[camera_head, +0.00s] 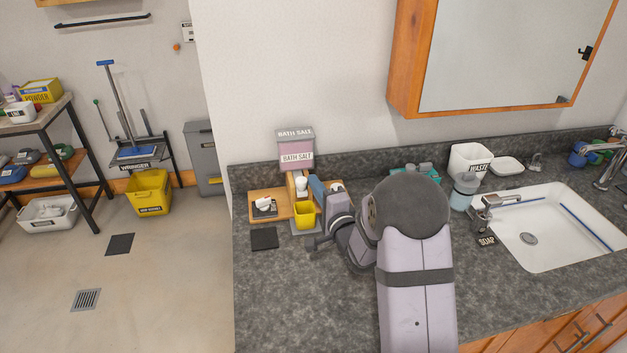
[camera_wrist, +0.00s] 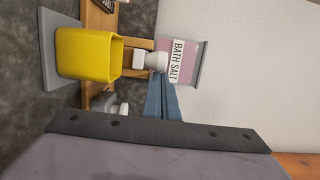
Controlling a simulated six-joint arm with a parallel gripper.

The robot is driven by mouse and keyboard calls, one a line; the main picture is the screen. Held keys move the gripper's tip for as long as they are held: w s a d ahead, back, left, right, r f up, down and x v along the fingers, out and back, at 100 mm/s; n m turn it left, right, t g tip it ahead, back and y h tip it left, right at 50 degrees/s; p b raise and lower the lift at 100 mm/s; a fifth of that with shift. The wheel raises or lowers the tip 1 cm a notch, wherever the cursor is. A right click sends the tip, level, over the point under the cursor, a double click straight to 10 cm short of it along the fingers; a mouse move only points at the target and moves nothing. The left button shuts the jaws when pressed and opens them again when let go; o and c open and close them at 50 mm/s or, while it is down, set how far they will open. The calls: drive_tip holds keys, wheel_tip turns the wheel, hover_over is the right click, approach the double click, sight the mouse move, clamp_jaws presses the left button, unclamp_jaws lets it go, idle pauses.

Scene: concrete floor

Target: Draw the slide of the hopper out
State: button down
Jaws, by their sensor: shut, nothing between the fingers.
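The hopper (camera_head: 296,150), labelled BATH SALT, has pinkish contents and stands on a wooden frame against the backsplash; it also shows in the wrist view (camera_wrist: 188,55), turned sideways. A white knob-like part (camera_wrist: 155,61) sticks out just under it, likely the slide's handle. A yellow cup (camera_head: 304,215) stands below on a grey plate (camera_wrist: 50,35). My gripper (camera_head: 316,184) is to the right of the white part, its blue fingers (camera_wrist: 161,84) shut and empty. The fingertips look close to the white part and the hopper's lower edge; I cannot tell if they touch.
Wooden trays flank the stand; the left one (camera_head: 258,196) holds a dark dish with something white. A black square (camera_head: 264,238) lies on the counter in front. The front-left counter is clear.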

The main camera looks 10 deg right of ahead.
drive_tip(key=shift+s, duration=1.9)
drive_tip(key=shift+w, duration=0.1)
drive_tip(key=w+d, duration=0.2)
drive_tip(key=d, duration=0.2)
drive_tip(key=s+d+b, duration=0.1)
drive_tip(key=s+b, duration=0.2)
drive_tip(key=s, duration=0.7)
drive_tip(key=shift+d, duration=0.15)
